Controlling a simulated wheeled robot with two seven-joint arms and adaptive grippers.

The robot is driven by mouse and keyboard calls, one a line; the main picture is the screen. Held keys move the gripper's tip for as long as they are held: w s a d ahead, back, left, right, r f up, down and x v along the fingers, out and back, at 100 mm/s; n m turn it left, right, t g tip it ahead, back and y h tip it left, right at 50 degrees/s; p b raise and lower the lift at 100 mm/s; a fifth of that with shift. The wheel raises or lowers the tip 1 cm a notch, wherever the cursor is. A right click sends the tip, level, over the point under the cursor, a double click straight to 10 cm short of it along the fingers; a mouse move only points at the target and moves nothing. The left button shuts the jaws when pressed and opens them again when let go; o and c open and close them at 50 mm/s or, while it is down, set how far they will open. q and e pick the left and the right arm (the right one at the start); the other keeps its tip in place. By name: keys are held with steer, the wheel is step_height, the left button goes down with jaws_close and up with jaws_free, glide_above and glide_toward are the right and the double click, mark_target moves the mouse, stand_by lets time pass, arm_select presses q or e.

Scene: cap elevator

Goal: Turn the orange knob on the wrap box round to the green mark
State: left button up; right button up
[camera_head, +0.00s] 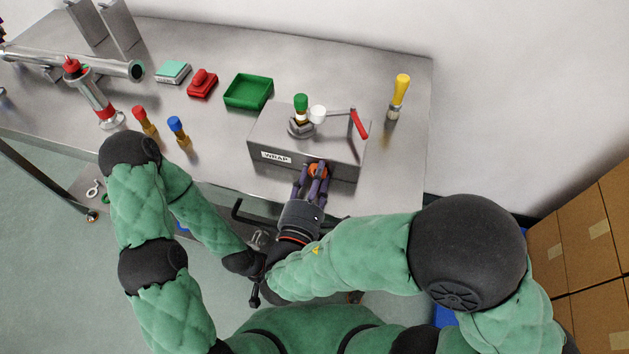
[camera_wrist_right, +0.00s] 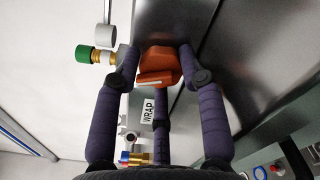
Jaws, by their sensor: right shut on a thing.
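The grey wrap box (camera_head: 265,138) stands near the front edge of the steel table, with a WRAP label on its front; the label also shows in the right wrist view (camera_wrist_right: 149,111). The orange knob (camera_head: 316,170) is on the box's front face, right of the label. My right gripper (camera_head: 314,176) is shut on the knob; in the right wrist view its dark fingers reach around the orange knob (camera_wrist_right: 159,63). I cannot make out the green mark. My left gripper (camera_head: 260,242) is low in front of the table, partly hidden by my right arm; its jaws are unclear.
A green-capped bottle (camera_head: 301,104) and a red-handled lever (camera_head: 358,123) are on top of the box. A green tray (camera_head: 248,91), a red block (camera_head: 202,84) and a yellow-topped bottle (camera_head: 400,91) stand around it. Cardboard boxes (camera_head: 585,235) are stacked at right.

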steer(key=shift+d+r, duration=0.1)
steer(key=shift+r, duration=0.05)
steer(key=o, duration=1.1)
steer(key=shift+d, duration=0.15)
steer(key=shift+s, duration=0.15)
steer(key=shift+s+a, duration=0.2)
steer(key=shift+a, duration=0.05)
steer(key=shift+v, duration=3.65)
steer(key=shift+d, duration=0.1)
